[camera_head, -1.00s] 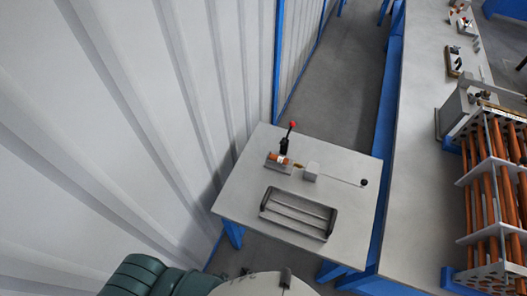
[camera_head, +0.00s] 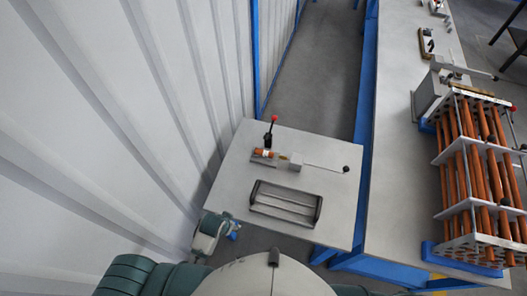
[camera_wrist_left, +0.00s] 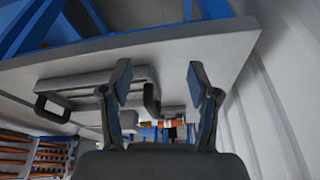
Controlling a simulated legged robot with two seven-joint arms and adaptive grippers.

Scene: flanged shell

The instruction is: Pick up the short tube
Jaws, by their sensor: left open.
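A short orange tube-like piece (camera_head: 265,153) lies in a small holder by a red-knobbed lever on the small grey table (camera_head: 225,180). I take it for the short tube, though it is small here. The orange piece also shows in the left wrist view (camera_wrist_left: 165,124), low between the fingers and beyond them. My left gripper (camera_head: 234,231) is beside the table's front left edge, apart from the orange piece. In the left wrist view its two fingers (camera_wrist_left: 158,75) are spread, with nothing between the tips. My right gripper is not seen.
A grey frame with dark handles (camera_head: 285,204) lies on the table's front half. A small block with a rod (camera_head: 295,162) is right of the orange piece. A rack of long orange tubes (camera_head: 480,170) stands on the long bench at right. A corrugated wall (camera_head: 110,120) is close on the left.

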